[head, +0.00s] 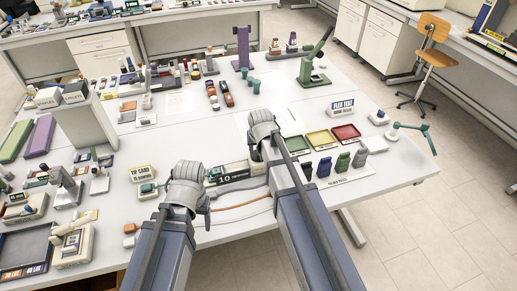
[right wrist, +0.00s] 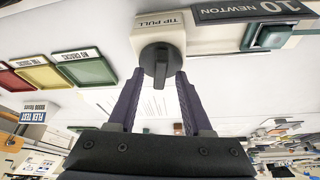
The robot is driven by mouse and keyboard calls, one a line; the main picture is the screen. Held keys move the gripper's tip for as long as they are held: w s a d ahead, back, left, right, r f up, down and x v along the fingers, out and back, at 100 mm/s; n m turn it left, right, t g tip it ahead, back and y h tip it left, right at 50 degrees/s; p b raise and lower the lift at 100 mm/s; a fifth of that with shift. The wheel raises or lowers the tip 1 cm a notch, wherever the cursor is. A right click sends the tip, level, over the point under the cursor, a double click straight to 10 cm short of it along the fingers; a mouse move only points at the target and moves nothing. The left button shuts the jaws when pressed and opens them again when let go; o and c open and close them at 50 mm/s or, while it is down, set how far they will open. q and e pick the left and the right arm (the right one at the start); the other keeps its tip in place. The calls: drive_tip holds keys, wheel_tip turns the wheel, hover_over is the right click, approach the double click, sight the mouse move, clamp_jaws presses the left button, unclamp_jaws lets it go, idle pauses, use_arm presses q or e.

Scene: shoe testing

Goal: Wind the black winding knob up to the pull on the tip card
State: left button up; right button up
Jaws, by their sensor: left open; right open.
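The black winding knob (right wrist: 158,60) sits on a cream box (right wrist: 160,28) labelled TIP PULL in the right wrist view, its bar pointing down the picture. My right gripper (right wrist: 161,80) is open, its dark fingertips reaching to either side of the knob's lower part; I cannot tell whether they touch it. The tip card (head: 142,173) stands at the left of the bench in the head view, its second line small and seemingly reading 10 newton. My left gripper (head: 206,203) is open and apart from the knob, largely hidden behind its wrist. In the head view my right arm hides the knob.
A dark 10 NEWTON plate (right wrist: 252,10) is beside the knob box, with a green block (right wrist: 272,36) near it. Green, yellow and red trays (head: 318,138) lie right of my right arm, with several upright blocks in front. Cables (head: 240,205) run between my arms.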

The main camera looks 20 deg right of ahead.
use_arm(q)
wheel_tip(320, 180, up, 7)
drive_tip(key=p, duration=0.6)
use_arm(e)
drive_tip(key=v, duration=0.7)
drive_tip(key=shift+r, duration=0.2)
use_arm(q)
drive_tip(key=shift+f, duration=0.15)
wheel_tip(320, 180, down, 6)
drive_tip(key=b, duration=0.6)
drive_tip(key=shift+f, duration=0.15)
use_arm(e)
drive_tip(key=s+a+f+n+g, duration=0.2)
drive_tip(key=s+a, duration=0.4)
drive_tip(key=s, duration=0.4)
drive_tip(key=s+a+f+n+g, duration=0.3)
drive_tip(key=s+a+f, duration=0.3)
drive_tip(key=s, duration=0.4)
drive_tip(key=shift+s+a+n+h, duration=0.25)
drive_tip(key=shift+a+n+h, duration=0.1)
drive_tip(key=shift+n, duration=0.15)
use_arm(q)
drive_tip(key=shift+s, duration=0.1)
use_arm(e)
drive_tip(key=shift+s, duration=0.1)
